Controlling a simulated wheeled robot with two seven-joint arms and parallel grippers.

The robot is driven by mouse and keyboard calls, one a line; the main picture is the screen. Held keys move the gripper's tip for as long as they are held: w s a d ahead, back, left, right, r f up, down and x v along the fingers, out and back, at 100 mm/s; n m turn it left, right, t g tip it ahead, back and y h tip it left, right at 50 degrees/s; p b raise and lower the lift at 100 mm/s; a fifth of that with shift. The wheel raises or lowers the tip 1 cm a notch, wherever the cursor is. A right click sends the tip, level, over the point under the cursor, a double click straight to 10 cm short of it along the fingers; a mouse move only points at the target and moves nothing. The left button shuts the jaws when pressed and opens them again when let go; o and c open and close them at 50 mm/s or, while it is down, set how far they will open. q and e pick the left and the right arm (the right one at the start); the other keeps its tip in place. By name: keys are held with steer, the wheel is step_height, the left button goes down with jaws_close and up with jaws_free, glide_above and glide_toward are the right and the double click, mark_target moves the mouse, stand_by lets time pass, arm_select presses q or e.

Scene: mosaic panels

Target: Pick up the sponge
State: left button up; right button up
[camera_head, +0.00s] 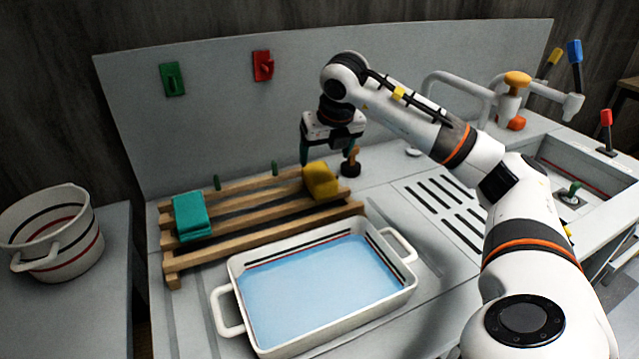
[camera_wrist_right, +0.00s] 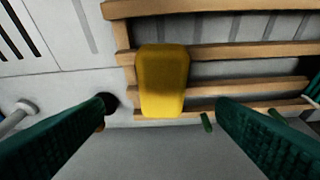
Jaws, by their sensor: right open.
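A yellow sponge (camera_head: 321,181) lies on the right end of the wooden slatted rack (camera_head: 264,222). A teal sponge (camera_head: 191,214) lies on the rack's left end. My right gripper (camera_head: 330,155) is open and empty, pointing down just above the yellow sponge. In the right wrist view, the yellow sponge (camera_wrist_right: 163,82) shows in the gap between the two green fingers of the right gripper (camera_wrist_right: 163,103), and it rests across the slats. I cannot tell exactly how high the fingertips are above it. My left gripper is not in view.
A white basin of blue water (camera_head: 242,262) stands in front of the rack. A dark-based peg (camera_head: 350,166) stands close right of the yellow sponge. A grey back panel (camera_head: 215,110) with green and red hooks rises behind. A bucket (camera_head: 60,235) stands left; a tap (camera_head: 512,95) and sink are right.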

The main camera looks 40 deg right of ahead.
mark_target(320, 172)
steer(key=p+x, duration=0.1)
steer(key=x, duration=0.7)
steer(key=shift+w+f, duration=0.15)
steer(key=shift+w, duration=0.05)
steer(key=shift+a, duration=0.1)
steer(key=shift+f, duration=0.2)
stand_by(0.4)
steer(key=c, duration=1.1)
